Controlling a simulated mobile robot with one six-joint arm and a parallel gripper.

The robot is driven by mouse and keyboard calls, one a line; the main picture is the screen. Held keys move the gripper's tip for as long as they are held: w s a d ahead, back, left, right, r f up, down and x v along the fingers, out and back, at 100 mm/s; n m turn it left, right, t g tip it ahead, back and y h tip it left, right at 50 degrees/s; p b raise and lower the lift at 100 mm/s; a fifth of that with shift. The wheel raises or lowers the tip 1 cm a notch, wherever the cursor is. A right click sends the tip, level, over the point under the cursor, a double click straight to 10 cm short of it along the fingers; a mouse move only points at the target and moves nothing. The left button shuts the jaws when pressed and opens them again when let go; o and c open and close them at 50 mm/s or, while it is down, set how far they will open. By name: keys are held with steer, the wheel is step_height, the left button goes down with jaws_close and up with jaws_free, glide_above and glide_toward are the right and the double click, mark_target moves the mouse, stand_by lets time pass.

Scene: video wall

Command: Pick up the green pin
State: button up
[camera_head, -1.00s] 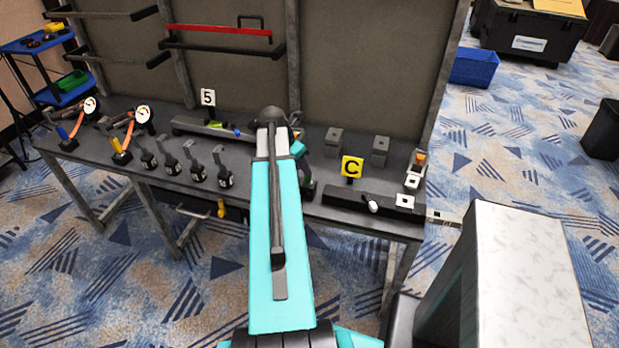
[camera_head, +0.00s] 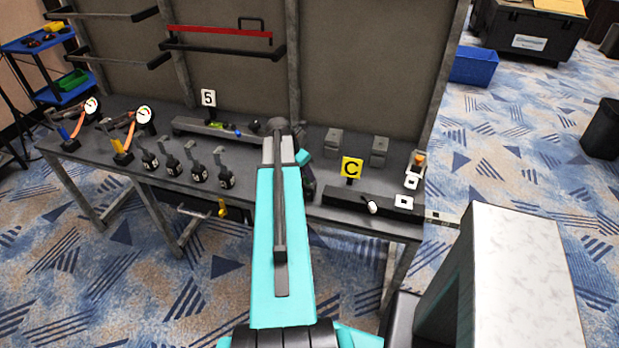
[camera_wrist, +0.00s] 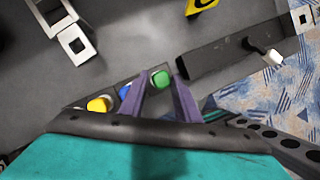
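In the wrist view the green pin (camera_wrist: 160,79) shows its round top between the tips of my gripper's two purple fingers (camera_wrist: 161,78). The fingers are apart, with a narrow gap on each side of the pin. How far the tips are above or around it I cannot tell. A blue pin (camera_wrist: 125,92) is just left of the left finger, partly hidden, and a yellow pin (camera_wrist: 99,104) is further left. In the head view my arm hides most of my gripper, and I cannot make out the green pin with certainty.
A dark bar with a white knob (camera_wrist: 252,46) lies right of the fingers in the wrist view. The yellow C sign (camera_head: 352,167) and grey blocks (camera_head: 333,142) stand on the bench right of my arm. Several black-handled tools (camera_head: 198,172) stand on the left along the front edge.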

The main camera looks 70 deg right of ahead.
mark_target(308, 185)
steer(key=shift+x, duration=1.2)
steer(key=c, duration=0.7)
